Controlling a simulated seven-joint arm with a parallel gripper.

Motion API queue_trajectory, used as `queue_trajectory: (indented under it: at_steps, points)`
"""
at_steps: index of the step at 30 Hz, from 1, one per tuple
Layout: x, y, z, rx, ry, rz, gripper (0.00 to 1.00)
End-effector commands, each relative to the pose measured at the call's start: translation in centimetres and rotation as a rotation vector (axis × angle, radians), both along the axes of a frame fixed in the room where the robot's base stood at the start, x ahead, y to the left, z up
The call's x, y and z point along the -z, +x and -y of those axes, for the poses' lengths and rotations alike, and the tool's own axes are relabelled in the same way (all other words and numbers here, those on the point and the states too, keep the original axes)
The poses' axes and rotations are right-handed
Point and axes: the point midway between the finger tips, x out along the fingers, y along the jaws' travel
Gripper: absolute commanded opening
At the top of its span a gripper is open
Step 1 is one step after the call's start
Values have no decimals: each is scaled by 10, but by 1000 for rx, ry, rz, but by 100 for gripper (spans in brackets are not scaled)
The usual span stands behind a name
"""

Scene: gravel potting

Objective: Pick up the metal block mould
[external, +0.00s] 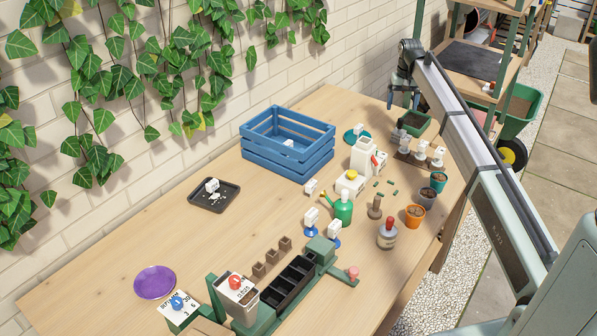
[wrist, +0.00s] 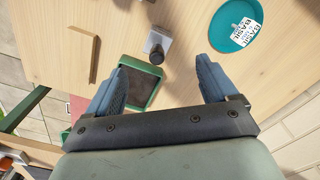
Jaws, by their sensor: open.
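The metal block mould appears to be the small grey block with a dark round knob (wrist: 157,44) at the upper middle of the wrist view. It stands on the wooden table beside the green tray, beyond my fingertips. In the external view a small grey shape (external: 398,133) beside the green tray looks like the same mould, but detail is too small to be sure. My gripper (wrist: 163,68) is open and empty, with its two blue-grey fingers wide apart. In the external view my gripper (external: 402,97) hangs above the table's far end, near the tray.
The green tray of dark soil (wrist: 146,67) lies partly below my left finger. A teal saucer with a BASIL label (wrist: 229,37) is at the upper right. A wooden strip (wrist: 92,55) lies left. A blue crate (external: 288,160) and several pots stand nearer the external camera.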

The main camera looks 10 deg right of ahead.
Motion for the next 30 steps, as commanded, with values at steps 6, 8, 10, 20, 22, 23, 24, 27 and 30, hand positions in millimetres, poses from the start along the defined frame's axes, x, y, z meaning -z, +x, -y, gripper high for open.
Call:
queue_trajectory:
  at_steps: [6, 8, 10, 20, 22, 23, 24, 27, 30]
  points:
    - [39, -1, 1, 0, 0, -1, 86]
    - [49, 0, 1, 0, 0, -2, 86]
    - [57, 0, 1, 0, 0, -1, 86]
    - [77, 3, 4, 0, 0, -1, 86]
    - [85, 5, 6, 1, 0, -1, 86]
    - [89, 6, 7, 1, 0, -1, 86]
    - [94, 7, 8, 1, 0, 0, 86]
    - [108, 7, 8, 0, 0, -1, 86]
    - [115, 7, 8, 0, 0, 0, 86]
